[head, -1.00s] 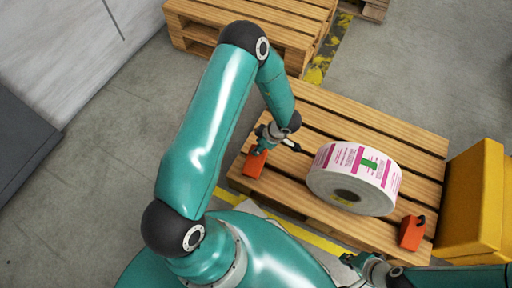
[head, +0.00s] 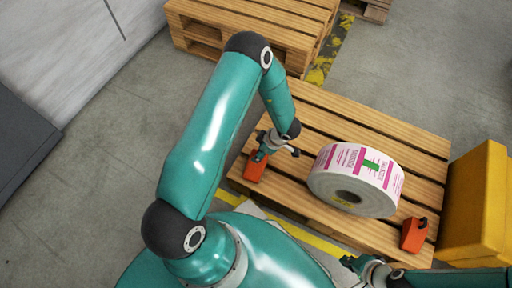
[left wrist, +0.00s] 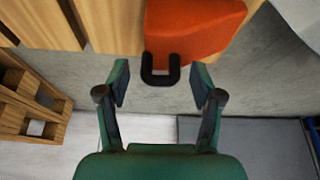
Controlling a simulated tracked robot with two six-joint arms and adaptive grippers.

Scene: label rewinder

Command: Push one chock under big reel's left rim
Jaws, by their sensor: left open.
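An orange chock (head: 254,168) sits near the pallet's left edge, apart from the reel's left rim. My left gripper (head: 274,149) is beside and above this chock. In the left wrist view the gripper (left wrist: 160,87) is open, with the chock (left wrist: 192,28) ahead and its black handle (left wrist: 160,78) between the fingertips, not gripped. A second orange chock (head: 413,235) is right of the reel. My right gripper (head: 357,264) is at the bottom; its jaws are unclear.
A yellow block-shaped object (head: 475,200) stands against the pallet's right side. Another wooden pallet stack (head: 250,25) is at the back. Pallet boards between the left chock and the reel are clear.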

